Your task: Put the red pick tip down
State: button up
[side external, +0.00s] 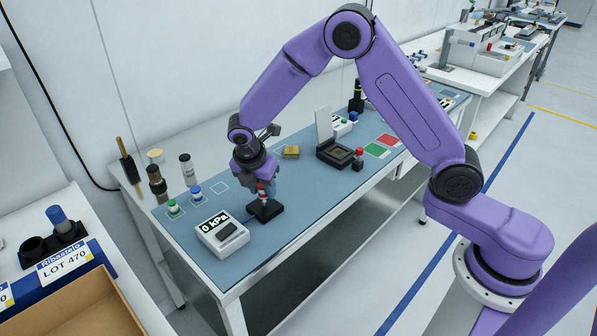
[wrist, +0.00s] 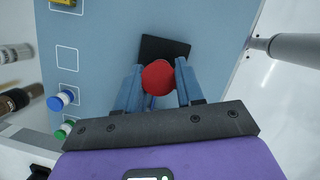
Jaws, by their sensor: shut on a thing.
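The red pick tip (side external: 262,190) is held between the fingers of my gripper (side external: 263,184). It sits over a small black block (side external: 266,211) near the front edge of the blue mat. In the wrist view its round red top (wrist: 158,77) lies between the two blue fingers of my gripper (wrist: 159,84), with the black block (wrist: 165,47) behind it. I cannot tell whether the tip touches the block. A green-topped tip (side external: 174,207) and a blue-topped tip (side external: 196,193) stand to the left on the mat. An outlined square (side external: 219,187) beside them is empty.
A white meter reading 0 kPa (side external: 221,236) stands just left of the black block. A black socket with an open lid (side external: 334,152) and another red-topped item (side external: 358,158) are to the right. Dark and clear bottles (side external: 157,183) stand at the back left.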

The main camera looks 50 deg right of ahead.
jog(key=s+d+r, duration=0.2)
jog(key=d+r, duration=0.1)
jog(key=d, duration=0.7)
jog(key=s+d+r, duration=0.2)
jog(key=d, duration=0.9)
jog(key=s+d+r, duration=0.3)
jog(key=s+d, duration=0.9)
jog(key=d, duration=0.3)
send_over(375, 149)
jog(key=a, duration=0.1)
jog(key=f, duration=0.9)
jog(key=shift+s+a+f, duration=0.1)
jog(key=shift+s, duration=0.3)
jog(key=shift+w+f, duration=0.1)
jog(key=shift+f, duration=0.05)
jog(key=shift+w+f, duration=0.15)
jog(key=shift+f, duration=1.55)
